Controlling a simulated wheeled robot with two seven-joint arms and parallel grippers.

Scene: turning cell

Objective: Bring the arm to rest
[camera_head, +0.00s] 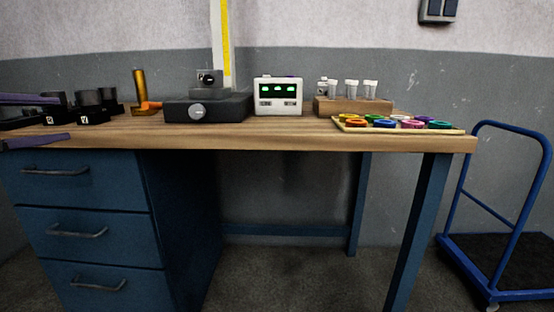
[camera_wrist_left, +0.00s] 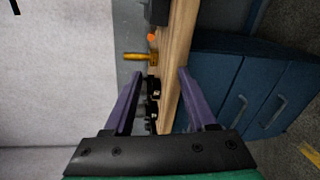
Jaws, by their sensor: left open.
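My left gripper (camera_head: 64,117) comes in at the left edge of the head view, at the left end of the workbench (camera_head: 290,134). Its two purple fingers are spread apart, one above the other, with nothing seen held between them. In the left wrist view the same gripper (camera_wrist_left: 160,72) is open, and the bench edge and black blocks show beyond and between its fingers. Most of my left arm is outside the head view. My right gripper is in neither view.
Black blocks (camera_head: 92,106) stand near my left gripper. Rightward are a brass cylinder (camera_head: 139,90), a dark fixture (camera_head: 208,107), a white display box (camera_head: 278,95), a wooden rack with white vials (camera_head: 352,104) and a tray of coloured rings (camera_head: 350,127). Blue drawers (camera_head: 85,224) are below; a blue cart (camera_head: 500,270) stands right.

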